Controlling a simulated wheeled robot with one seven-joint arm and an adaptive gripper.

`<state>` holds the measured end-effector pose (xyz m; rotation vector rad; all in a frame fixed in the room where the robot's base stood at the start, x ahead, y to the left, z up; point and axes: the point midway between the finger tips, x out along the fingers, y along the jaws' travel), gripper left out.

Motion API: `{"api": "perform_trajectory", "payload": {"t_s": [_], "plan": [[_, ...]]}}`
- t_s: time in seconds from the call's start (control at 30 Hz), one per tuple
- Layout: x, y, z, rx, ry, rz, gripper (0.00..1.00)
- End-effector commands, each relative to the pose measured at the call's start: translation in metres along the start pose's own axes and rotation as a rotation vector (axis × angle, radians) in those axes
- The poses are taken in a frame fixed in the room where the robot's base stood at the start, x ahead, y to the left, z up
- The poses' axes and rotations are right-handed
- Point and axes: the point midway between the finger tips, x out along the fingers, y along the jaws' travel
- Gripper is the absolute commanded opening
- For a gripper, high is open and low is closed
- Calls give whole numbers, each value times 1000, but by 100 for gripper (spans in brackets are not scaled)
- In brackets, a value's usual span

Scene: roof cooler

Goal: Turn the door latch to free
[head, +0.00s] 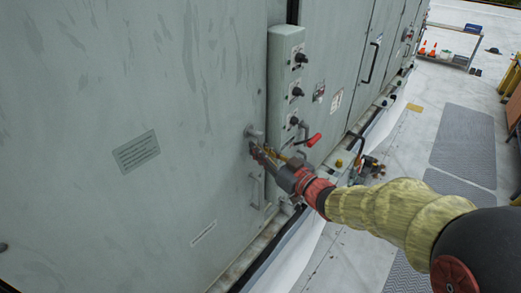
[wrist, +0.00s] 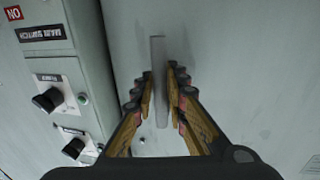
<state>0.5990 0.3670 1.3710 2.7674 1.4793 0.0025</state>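The door latch (wrist: 158,82) is a flat grey bar, seen upright in the wrist view against the pale grey-green door. In the head view, a grey latch fitting (head: 254,133) shows at the door edge, partly hidden by my gripper. My gripper (head: 262,154) is at this fitting. In the wrist view, the two fingers (wrist: 160,90) lie on either side of the bar, close to its faces. Any gap is too narrow to tell whether both fingers press on it. The bar's lower end shows between the fingers.
A control box (head: 287,85) with several black knobs stands right of the latch; these knobs (wrist: 48,99) are at left in the wrist view. A red-handled lever (head: 314,140) is near my wrist. A grey door handle (head: 256,190) sits below. Open roof floor lies to the right.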

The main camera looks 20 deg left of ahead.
Motion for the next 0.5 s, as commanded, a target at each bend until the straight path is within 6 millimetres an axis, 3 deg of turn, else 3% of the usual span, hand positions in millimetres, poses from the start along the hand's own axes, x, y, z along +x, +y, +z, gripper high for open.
{"api": "perform_trajectory", "payload": {"t_s": [0.2, 0.5], "plan": [[0, 0, 0, 0, 0, 0, 0], [0, 0, 0, 0, 0, 0, 0]]}}
